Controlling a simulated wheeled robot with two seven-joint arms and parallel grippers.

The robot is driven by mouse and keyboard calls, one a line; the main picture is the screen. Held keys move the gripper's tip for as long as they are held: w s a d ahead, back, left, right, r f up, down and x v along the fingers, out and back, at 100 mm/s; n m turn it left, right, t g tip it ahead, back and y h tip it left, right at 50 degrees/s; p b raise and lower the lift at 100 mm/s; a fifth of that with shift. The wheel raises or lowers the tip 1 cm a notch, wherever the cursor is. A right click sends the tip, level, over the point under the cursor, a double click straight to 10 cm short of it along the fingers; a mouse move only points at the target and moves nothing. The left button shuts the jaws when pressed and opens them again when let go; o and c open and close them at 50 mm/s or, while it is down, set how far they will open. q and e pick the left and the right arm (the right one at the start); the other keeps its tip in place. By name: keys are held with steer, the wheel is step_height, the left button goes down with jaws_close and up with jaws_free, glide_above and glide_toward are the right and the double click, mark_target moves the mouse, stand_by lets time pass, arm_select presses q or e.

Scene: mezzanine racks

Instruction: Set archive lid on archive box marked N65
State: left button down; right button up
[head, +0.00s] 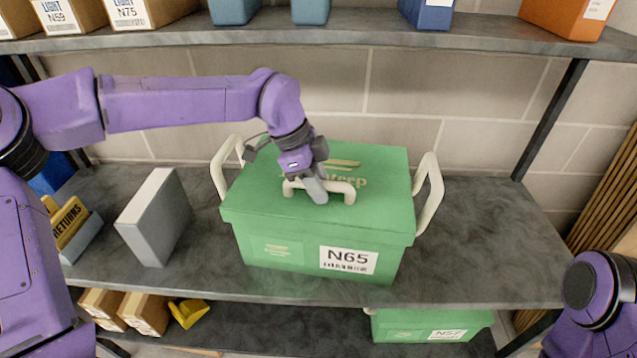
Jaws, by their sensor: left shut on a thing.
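The green archive box marked N65 (325,262) stands on the middle shelf, its label facing me. The green archive lid (370,208) lies over the top of the box and looks level. My left gripper (318,192) is shut on the cream handle (342,188) in the middle of the lid. The lid's rim overlaps the box's top edge; I cannot tell whether it is fully seated. The box's cream side handles (432,185) stand up on both sides. My right arm shows at the lower right, but its gripper is out of view.
A grey upright block (155,220) and a yellow RETURNS sign (68,222) stand left of the box. The shelf (490,240) is clear to the right. An upper shelf (350,32) with boxes runs above. Another green box, marked N57 (425,322), is below.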

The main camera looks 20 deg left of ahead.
arm_select(q)
steer(key=c, duration=0.8)
jaws_free()
steer(key=b+v, duration=0.1)
steer(key=v, duration=0.9)
steer(key=shift+r, duration=0.3)
